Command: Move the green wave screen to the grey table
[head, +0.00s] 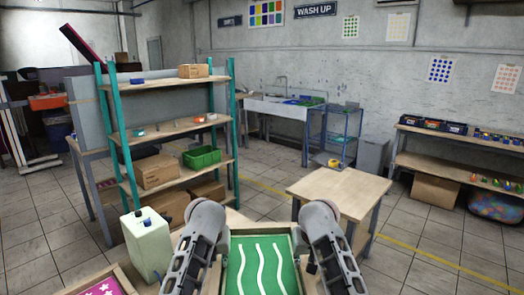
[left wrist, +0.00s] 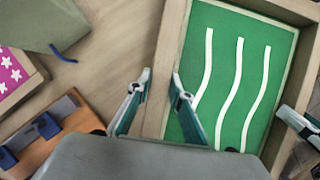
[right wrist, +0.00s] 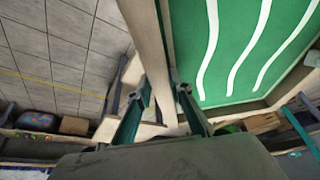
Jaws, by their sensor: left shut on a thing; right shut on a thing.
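The green wave screen (head: 262,262) is a green panel with three white wavy lines in a light wooden frame. It lies between my two grippers at the bottom of the head view. My left gripper (left wrist: 158,82) is shut on the frame's left rail. My right gripper (right wrist: 162,88) is shut on the opposite rail. The screen's near end is cut off in the head view. A table with a light wooden top and grey legs (head: 340,188), which may be the grey table, stands ahead and to the right. Its visible top is bare.
A pale green canister (head: 148,243) and a pink star screen (head: 100,288) are left of my left gripper, on a wooden surface (left wrist: 110,40). A teal-posted shelf (head: 180,83) stands ahead left. A supply shelf (head: 450,166) is far right. Tiled floor (head: 425,215) is open at right.

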